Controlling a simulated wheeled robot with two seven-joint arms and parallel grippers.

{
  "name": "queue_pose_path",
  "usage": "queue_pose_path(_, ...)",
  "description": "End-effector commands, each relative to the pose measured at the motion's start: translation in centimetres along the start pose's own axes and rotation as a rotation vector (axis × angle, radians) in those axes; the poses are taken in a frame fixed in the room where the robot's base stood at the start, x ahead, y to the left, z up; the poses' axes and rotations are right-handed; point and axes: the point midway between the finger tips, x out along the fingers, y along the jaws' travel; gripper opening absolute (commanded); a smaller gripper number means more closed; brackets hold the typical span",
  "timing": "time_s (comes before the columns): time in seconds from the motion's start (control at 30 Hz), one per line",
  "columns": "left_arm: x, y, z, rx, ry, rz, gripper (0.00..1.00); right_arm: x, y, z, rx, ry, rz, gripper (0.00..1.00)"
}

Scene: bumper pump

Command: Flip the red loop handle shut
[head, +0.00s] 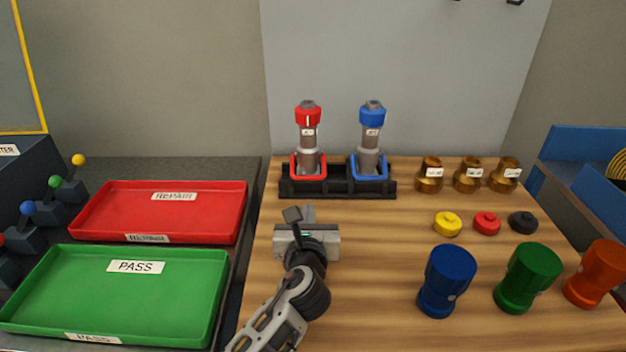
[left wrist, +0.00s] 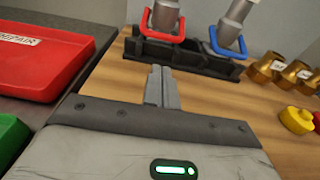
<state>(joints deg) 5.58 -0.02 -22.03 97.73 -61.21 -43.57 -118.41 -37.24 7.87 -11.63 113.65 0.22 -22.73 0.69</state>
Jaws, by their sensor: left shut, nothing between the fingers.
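The red loop handle (head: 308,176) hangs around the lower part of the red-capped pump (head: 308,137), which stands upright in the black rack (head: 339,192) at the back of the table. In the left wrist view the red loop handle (left wrist: 163,37) shows at the top, just beyond my fingers. My left gripper (head: 305,212) is shut and empty in front of the rack, apart from the handle. It also shows in the left wrist view (left wrist: 161,72). My right gripper is in neither view.
A blue-capped pump (head: 371,134) with a blue loop handle (head: 369,178) stands to the right in the same rack. Brass fittings (head: 467,176), small caps (head: 487,223) and coloured cups (head: 527,276) fill the table's right. Red (head: 160,213) and green (head: 115,295) trays lie left.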

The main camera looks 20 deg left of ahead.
Motion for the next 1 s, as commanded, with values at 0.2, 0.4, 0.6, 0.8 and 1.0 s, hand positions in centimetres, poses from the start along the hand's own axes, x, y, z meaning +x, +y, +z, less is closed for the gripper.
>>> queue_pose_path(0.2, 0.2, 0.0, 0.0, 0.0, 0.0, 0.0, 0.0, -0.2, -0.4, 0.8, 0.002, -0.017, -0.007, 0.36)
queue_pose_path(0.4, 2.4, 0.0, 0.1, 0.0, -0.001, 0.001, 0.0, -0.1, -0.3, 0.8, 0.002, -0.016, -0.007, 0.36)
queue_pose_path(0.6, 6.2, 0.0, 0.0, -0.001, -0.001, 0.001, 0.0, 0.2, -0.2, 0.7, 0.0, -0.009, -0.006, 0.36)
queue_pose_path(0.8, 9.0, 0.0, -0.1, 0.001, -0.001, 0.001, 0.0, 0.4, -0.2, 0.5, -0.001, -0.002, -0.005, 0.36)
queue_pose_path(1.0, 10.0, 0.0, 0.0, -0.001, 0.0, 0.0, 0.0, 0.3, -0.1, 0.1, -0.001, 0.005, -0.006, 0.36)
